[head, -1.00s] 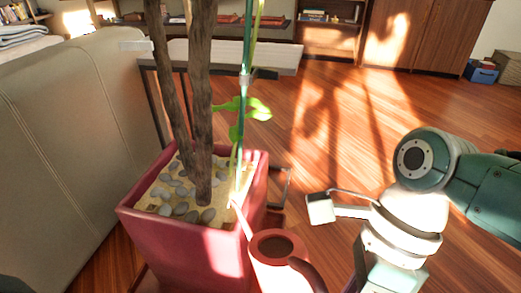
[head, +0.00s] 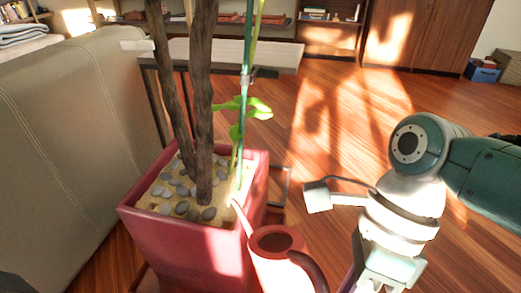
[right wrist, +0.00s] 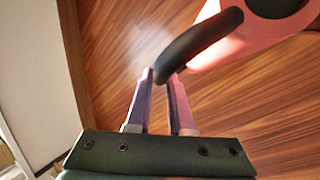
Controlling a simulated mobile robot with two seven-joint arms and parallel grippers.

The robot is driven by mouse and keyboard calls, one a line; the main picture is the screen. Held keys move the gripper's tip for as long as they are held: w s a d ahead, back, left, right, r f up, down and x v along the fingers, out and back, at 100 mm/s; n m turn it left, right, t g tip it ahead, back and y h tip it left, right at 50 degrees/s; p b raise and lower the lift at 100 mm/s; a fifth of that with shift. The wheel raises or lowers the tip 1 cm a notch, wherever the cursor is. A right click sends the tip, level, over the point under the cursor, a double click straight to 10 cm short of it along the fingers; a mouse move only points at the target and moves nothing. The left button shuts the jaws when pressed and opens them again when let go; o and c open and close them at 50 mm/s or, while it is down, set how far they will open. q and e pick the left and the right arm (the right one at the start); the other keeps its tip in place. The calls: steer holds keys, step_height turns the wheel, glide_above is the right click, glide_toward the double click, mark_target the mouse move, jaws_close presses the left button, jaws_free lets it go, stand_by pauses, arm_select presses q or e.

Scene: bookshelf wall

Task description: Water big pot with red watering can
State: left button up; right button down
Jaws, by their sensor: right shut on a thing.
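The big pot (head: 185,245) is a square dark-red planter in the head view, with soil, grey stones and a plant with thick brown trunks. The red watering can (head: 278,268) is at the pot's front right corner, its spout tip (head: 236,206) over the pot's rim beside the green stem. I see no water coming out. My right gripper is shut on the can's dark handle (right wrist: 205,45) in the right wrist view, where the fingers (right wrist: 160,92) close around its end. In the head view the fingertips are cut off at the bottom. My left gripper is not in view.
A grey-beige sofa (head: 60,150) stands close to the pot on the left. A dark metal frame (head: 165,100) stands behind the pot. The wooden floor (head: 330,130) to the right is clear. Shelves and a wooden cabinet (head: 415,35) line the back wall.

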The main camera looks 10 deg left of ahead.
steer(key=shift+f, duration=0.1)
step_height(320, 180, down, 16)
steer(key=s+d+n+t+y+b, duration=0.1)
steer(key=t+y+b, duration=0.2)
steer(key=b, duration=0.3)
steer(key=shift+s+d+t+y+b, duration=0.2)
steer(key=shift+s+t+y+b, duration=0.15)
steer(key=shift+t, duration=0.25)
steer(key=shift+w+r, duration=0.15)
steer(key=shift+r, duration=0.05)
